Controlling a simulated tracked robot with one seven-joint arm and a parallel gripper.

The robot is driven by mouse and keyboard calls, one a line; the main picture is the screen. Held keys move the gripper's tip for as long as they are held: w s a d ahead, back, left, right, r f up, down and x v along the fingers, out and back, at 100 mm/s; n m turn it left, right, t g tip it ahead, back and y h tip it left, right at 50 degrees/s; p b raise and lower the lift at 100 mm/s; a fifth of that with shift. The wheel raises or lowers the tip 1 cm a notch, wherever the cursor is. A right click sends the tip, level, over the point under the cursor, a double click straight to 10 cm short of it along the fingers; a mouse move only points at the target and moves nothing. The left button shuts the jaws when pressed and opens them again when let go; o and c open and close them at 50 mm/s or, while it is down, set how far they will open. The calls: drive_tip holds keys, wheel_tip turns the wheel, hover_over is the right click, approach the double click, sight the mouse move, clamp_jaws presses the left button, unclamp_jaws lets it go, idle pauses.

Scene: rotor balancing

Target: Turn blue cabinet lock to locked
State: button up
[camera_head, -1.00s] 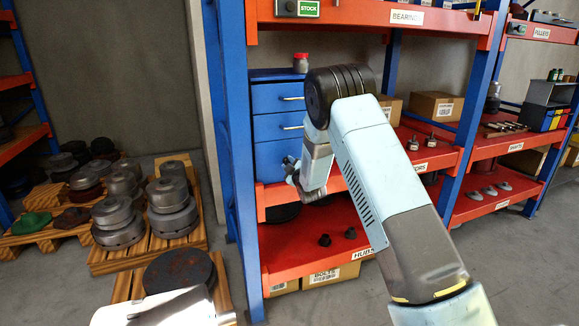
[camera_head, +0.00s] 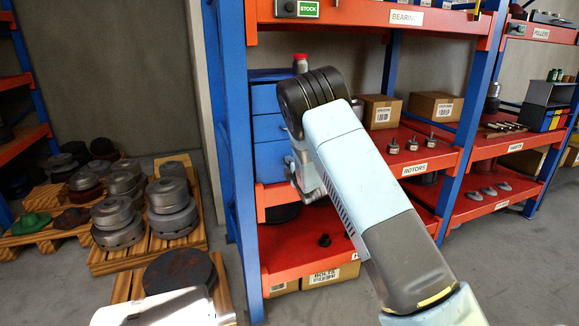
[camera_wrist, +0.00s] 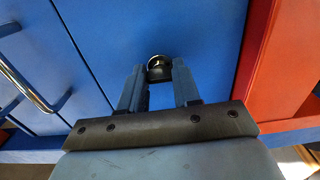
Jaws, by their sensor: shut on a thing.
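The blue cabinet (camera_head: 268,130) stands on the left end of the red shelf in the head view, partly hidden behind my arm. In the wrist view its blue front (camera_wrist: 200,30) fills most of the picture. The round metal lock (camera_wrist: 159,68) sits on that front, with a dark part below it. My gripper (camera_wrist: 160,78) is at the lock, its two fingers on either side, shut on it. The fingers hide part of the lock, and I cannot tell which way it is turned. In the head view my gripper (camera_head: 292,165) is small and close to the cabinet's lower front.
A drawer handle (camera_wrist: 30,90) is left of the lock in the wrist view. A red-lidded jar (camera_head: 300,64) stands on the cabinet. Several rotors (camera_head: 411,144) and cardboard boxes (camera_head: 382,111) are right of my arm.

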drive_tip(key=shift+s+a+f, duration=0.1)
drive_tip(key=shift+a+f, duration=0.1)
drive_tip(key=shift+f, duration=0.05)
drive_tip(key=o, duration=1.1)
drive_tip(key=shift+d+r, duration=0.1)
drive_tip(key=shift+c, duration=0.2)
drive_tip(key=v, duration=1.3)
drive_tip(key=shift+s, duration=0.3)
drive_tip(key=shift+d, duration=0.15)
